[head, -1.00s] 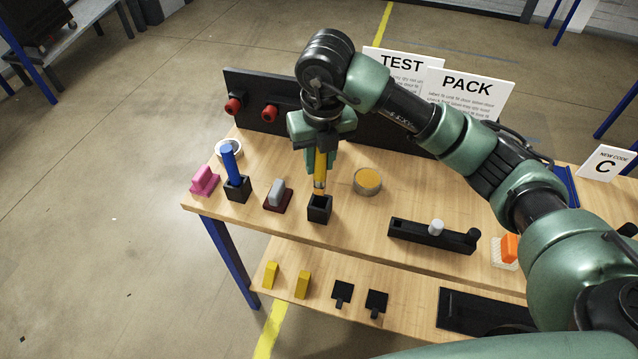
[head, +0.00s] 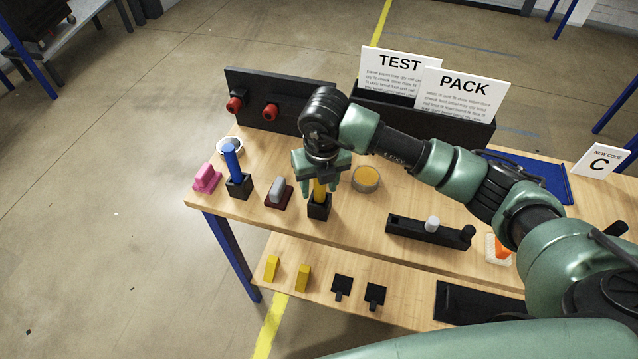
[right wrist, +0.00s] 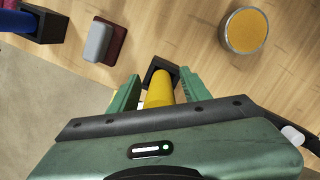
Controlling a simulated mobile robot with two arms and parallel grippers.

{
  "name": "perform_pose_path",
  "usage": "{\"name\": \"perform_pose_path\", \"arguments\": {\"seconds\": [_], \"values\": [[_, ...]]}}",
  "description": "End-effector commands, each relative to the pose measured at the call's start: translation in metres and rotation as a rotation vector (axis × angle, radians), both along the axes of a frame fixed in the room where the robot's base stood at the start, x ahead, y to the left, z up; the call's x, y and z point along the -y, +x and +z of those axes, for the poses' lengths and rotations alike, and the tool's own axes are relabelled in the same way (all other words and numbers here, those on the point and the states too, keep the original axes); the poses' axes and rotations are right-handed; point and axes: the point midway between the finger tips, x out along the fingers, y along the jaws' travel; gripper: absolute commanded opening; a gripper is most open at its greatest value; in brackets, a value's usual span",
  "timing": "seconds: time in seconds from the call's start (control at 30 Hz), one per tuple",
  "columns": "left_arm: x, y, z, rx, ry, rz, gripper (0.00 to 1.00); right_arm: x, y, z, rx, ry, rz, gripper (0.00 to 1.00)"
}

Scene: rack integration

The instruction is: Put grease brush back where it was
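The grease brush, with a yellow handle (head: 319,189), stands upright in a small black square holder (head: 319,208) on the wooden table. Its lower end is hidden inside the holder. In the right wrist view the yellow handle (right wrist: 160,88) runs into the holder (right wrist: 160,68). My right gripper (head: 318,191) is right above the holder, fingers spread on both sides of the handle with gaps, so it is open. A round tin of orange-yellow grease (head: 366,178) stands to the right of the brush. My left gripper is not in view.
A blue-handled tool in a black holder (head: 239,188), a grey block on a dark red base (head: 279,193) and a pink piece (head: 207,177) stand to the left. A black rack (head: 420,232) lies to the right. Signs stand behind.

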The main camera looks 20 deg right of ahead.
Motion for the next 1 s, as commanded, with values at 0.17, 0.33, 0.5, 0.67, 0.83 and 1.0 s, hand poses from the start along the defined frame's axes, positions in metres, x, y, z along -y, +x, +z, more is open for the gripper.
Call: {"name": "perform_pose_path", "arguments": {"seconds": [0.17, 0.33, 0.5, 0.67, 0.83, 1.0], "values": [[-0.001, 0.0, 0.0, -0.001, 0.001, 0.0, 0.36, 0.0, 0.0, 0.001, 0.0, 0.0, 0.0, 0.47], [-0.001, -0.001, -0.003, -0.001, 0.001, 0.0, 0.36, 0.0, 0.001, 0.005, 0.004, 0.002, -0.001, 0.47], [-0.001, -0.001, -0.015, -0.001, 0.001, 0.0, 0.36, -0.001, -0.002, 0.029, 0.007, 0.003, 0.001, 0.47], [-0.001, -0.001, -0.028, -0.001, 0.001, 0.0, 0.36, 0.0, -0.007, 0.064, 0.009, 0.002, 0.0, 0.47], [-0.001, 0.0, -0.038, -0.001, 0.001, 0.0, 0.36, -0.001, -0.012, 0.096, 0.006, 0.001, 0.001, 0.47], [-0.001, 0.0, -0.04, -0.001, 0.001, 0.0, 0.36, 0.0, -0.014, 0.115, 0.003, 0.001, -0.001, 0.47]]}}
